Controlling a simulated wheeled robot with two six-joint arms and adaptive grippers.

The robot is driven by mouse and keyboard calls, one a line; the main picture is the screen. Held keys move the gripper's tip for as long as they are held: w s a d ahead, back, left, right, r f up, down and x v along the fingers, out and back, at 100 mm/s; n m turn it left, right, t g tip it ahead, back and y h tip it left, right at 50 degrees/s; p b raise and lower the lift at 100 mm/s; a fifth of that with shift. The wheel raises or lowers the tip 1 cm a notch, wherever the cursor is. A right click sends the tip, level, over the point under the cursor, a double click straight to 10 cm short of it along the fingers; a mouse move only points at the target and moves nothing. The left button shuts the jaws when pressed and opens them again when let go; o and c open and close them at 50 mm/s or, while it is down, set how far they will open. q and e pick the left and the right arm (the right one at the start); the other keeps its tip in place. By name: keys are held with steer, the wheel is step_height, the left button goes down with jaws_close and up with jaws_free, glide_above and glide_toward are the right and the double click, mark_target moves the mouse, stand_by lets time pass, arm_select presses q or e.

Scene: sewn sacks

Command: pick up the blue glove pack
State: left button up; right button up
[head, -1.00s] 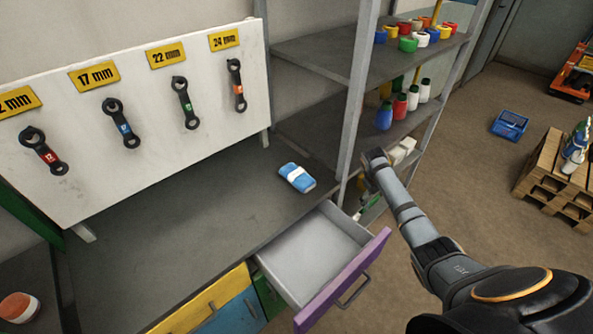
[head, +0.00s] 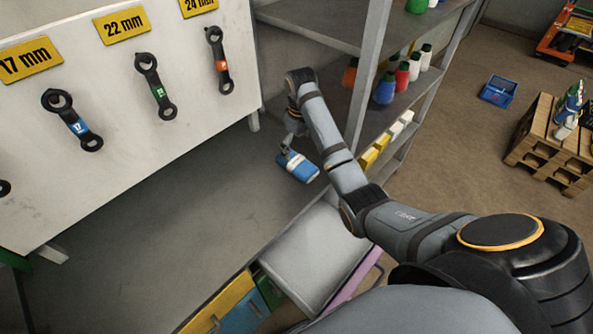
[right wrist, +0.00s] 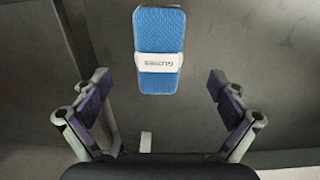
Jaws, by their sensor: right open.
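The blue glove pack (head: 303,169) lies on the grey workbench, with a white band around its middle. In the right wrist view the glove pack (right wrist: 159,80) lies ahead of my gripper, between the lines of the two fingers, with its band lettered. My right gripper (head: 288,150) is over the bench beside the pack, partly hidden by my own arm. In the right wrist view my right gripper (right wrist: 160,87) has its fingers spread wide, with nothing held. My left gripper is not in view.
A shelf rack (head: 372,70) with bottles stands to the right of the pack. A white panel (head: 190,120) with hanging wrenches stands behind the bench. The bench left of the pack is clear.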

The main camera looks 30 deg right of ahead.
mark_target(300, 164)
steer(key=shift+w+d+f, duration=0.1)
steer(key=shift+w+f, duration=0.5)
steer(key=shift+f, duration=0.35)
steer(key=shift+s+f+b, duration=0.3)
steer(key=shift+f+b, duration=0.4)
steer(key=shift+f, duration=0.05)
steer(key=shift+s+f+b, duration=0.25)
steer(key=shift+f+b, duration=0.4)
steer(key=shift+b, duration=0.05)
steer(key=shift+f, duration=0.95)
steer(key=shift+w+f, duration=0.1)
steer(key=shift+w, duration=0.05)
steer(key=c, duration=1.3)
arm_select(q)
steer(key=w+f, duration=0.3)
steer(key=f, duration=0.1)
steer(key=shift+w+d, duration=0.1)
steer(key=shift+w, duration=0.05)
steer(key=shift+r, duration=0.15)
